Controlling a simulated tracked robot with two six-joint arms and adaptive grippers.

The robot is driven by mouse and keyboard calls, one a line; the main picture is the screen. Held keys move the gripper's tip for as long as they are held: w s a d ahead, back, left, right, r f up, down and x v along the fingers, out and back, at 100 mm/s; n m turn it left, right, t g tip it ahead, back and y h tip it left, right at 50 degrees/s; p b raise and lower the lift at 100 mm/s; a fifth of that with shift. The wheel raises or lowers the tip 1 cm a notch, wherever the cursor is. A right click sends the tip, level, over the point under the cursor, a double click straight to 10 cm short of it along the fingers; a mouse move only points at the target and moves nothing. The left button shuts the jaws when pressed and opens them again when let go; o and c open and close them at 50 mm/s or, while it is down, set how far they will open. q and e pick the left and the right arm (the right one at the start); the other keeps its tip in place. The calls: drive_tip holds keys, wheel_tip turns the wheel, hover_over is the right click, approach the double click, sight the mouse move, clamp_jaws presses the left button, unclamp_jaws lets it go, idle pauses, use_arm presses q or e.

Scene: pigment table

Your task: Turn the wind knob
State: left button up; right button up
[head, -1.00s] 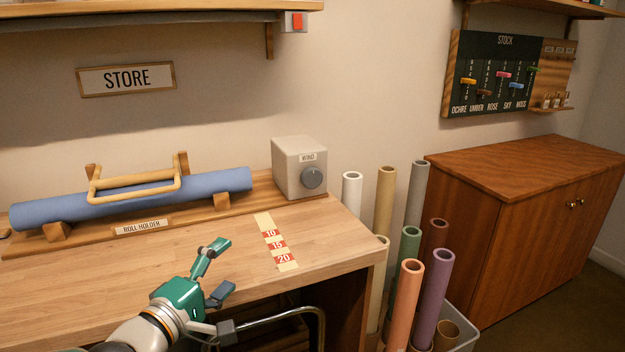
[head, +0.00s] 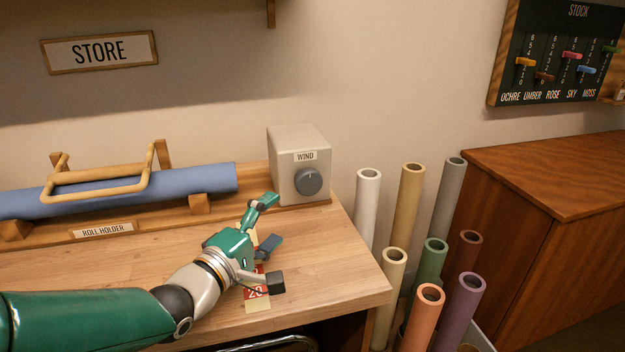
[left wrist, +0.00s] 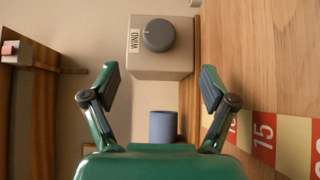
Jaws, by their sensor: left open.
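The wind knob (head: 308,182) is a round dark grey dial on the front of a light grey box (head: 299,143) labelled WIND. The box stands at the back right of the wooden table. My left gripper (head: 270,220) is open and empty, in front of the box and a little lower left of the knob, apart from it. In the left wrist view the knob (left wrist: 158,35) and box (left wrist: 160,72) lie ahead, beyond and between the spread fingertips (left wrist: 160,82). My right gripper is not in view.
A blue roll (head: 120,188) with a wooden handle (head: 95,190) lies on the roll holder to the left. A numbered strip (head: 258,304) lies under my left gripper. Several coloured tubes (head: 427,300) stand right of the table (head: 340,282), before a brown cabinet (head: 550,178).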

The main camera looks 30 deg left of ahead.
sight(311, 186)
use_arm(q)
drive_tip(key=w, duration=0.5)
drive_tip(key=w+a+p, duration=0.1)
drive_tip(key=w, duration=0.3)
drive_tip(key=w+a, duration=0.1)
drive_tip(key=w, duration=0.4)
drive_tip(key=shift+w+p, duration=0.3)
drive_tip(key=shift+p, duration=0.1)
drive_tip(key=c, duration=1)
drive_tip(key=shift+d, duration=0.45)
drive_tip(key=shift+c, duration=0.6)
drive_tip(key=shift+a, duration=0.3)
